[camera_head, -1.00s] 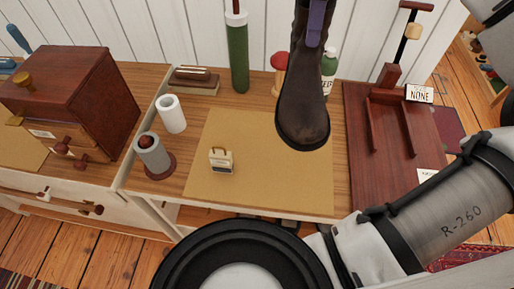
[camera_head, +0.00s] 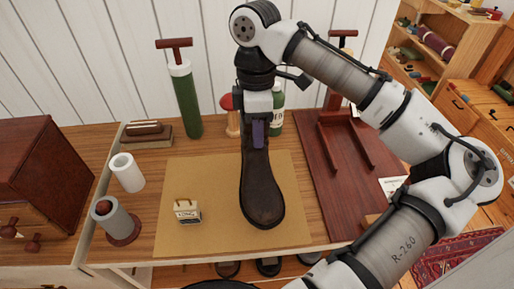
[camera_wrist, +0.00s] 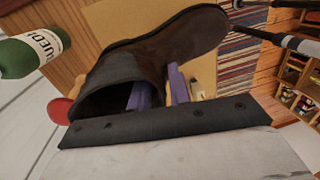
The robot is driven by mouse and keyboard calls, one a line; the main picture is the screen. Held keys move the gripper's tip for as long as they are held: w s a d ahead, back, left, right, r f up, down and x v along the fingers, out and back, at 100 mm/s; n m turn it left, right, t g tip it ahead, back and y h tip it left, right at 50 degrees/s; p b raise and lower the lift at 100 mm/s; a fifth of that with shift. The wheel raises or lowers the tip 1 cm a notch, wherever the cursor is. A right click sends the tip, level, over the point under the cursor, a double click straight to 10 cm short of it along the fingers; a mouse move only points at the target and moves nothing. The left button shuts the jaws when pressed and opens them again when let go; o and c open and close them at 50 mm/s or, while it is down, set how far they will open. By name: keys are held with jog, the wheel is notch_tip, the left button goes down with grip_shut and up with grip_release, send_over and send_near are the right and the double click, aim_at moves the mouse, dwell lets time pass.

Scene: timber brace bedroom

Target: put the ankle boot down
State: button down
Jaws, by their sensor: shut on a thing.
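A dark brown ankle boot (camera_head: 262,192) hangs over the tan mat (camera_head: 210,240) on the table, toe toward the front. It also shows in the wrist view (camera_wrist: 190,38), with its dark opening toward the camera. My gripper (camera_head: 258,138) is shut on the boot's shaft. In the wrist view, one purple finger is inside the opening and the other outside, with the shaft wall between my gripper's fingers (camera_wrist: 162,88). I cannot tell whether the sole touches the mat.
A small cream box with a handle (camera_head: 187,212) stands on the mat, left of the boot. A green bottle (camera_head: 277,112) and a red-topped mushroom-shaped thing (camera_head: 231,118) stand behind. A dark red wooden rack (camera_head: 345,150) is to the right. Grey (camera_head: 115,220) and white (camera_head: 126,172) cylinders stand left.

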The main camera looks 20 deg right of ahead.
jog(key=shift+f, duration=2.75)
jog(key=c, duration=1.3)
grip_release()
notch_tip(320, 180, up, 12)
jog(key=w, duration=0.1)
jog(key=shift+w+d, duration=0.2)
jog(key=shift+w, duration=0.1)
jog(key=shift+s, duration=0.1)
